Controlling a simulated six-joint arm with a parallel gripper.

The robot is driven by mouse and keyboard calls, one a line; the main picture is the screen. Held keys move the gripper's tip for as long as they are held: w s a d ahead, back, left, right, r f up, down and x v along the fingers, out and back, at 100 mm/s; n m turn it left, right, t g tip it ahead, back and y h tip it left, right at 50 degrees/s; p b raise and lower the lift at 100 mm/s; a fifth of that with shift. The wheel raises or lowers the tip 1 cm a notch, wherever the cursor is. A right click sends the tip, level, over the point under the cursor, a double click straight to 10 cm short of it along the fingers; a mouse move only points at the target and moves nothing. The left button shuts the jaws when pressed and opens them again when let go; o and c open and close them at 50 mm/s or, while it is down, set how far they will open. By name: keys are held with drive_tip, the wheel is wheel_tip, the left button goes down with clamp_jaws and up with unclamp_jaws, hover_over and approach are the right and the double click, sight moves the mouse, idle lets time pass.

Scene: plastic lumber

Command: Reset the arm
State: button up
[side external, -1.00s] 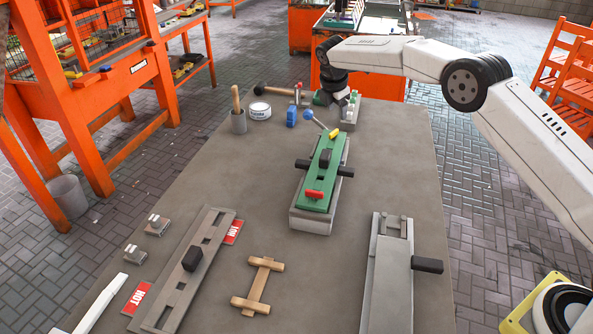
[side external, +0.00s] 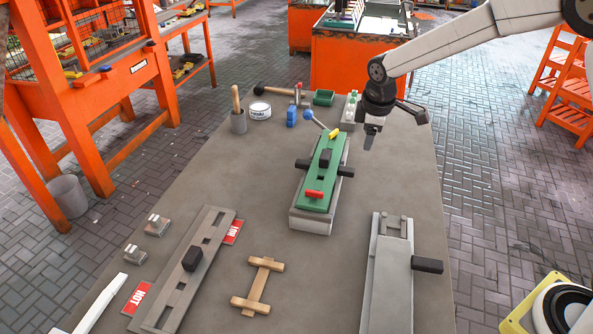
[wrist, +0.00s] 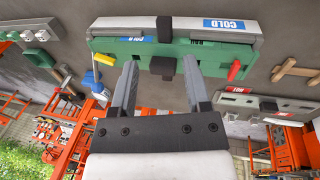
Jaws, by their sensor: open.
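My gripper (side external: 371,136) hangs above the back right part of the grey table (side external: 395,180), to the right of the green-topped mould (side external: 322,180). In the wrist view my two grey fingers (wrist: 159,90) are spread apart with nothing between them. Beyond them the green mould (wrist: 205,57) shows with a black block, a red handle and a yellow handle, beside a grey body with a blue COLD label. The gripper is apart from the mould.
A grey mould with a black block (side external: 191,257) and red HOT labels lies front left. A wooden piece (side external: 260,286) lies front centre. Another grey mould (side external: 388,285) stands front right. A mallet, cup, tin (side external: 260,111) and small green tray (side external: 324,97) are at the back.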

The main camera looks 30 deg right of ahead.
drive_tip(key=s+a+f+m+y, duration=0.1)
drive_tip(key=s+f+m, duration=0.2)
drive_tip(key=s+m, duration=0.6)
drive_tip(key=s, duration=1.3)
drive_tip(key=shift+s+f, duration=0.15)
drive_tip(key=shift+s, duration=0.1)
drive_tip(key=shift+a, duration=0.1)
drive_tip(key=shift+c, duration=0.7)
drive_tip(key=n+h, duration=0.4)
drive_tip(key=n, duration=1.8)
approach(333, 132)
drive_tip(key=shift+w+d+f+g, duration=0.25)
drive_tip(key=shift+w+f+g, duration=0.1)
drive_tip(key=shift+w+g, duration=0.1)
drive_tip(key=shift+f, duration=0.1)
drive_tip(key=shift+x, duration=3.8)
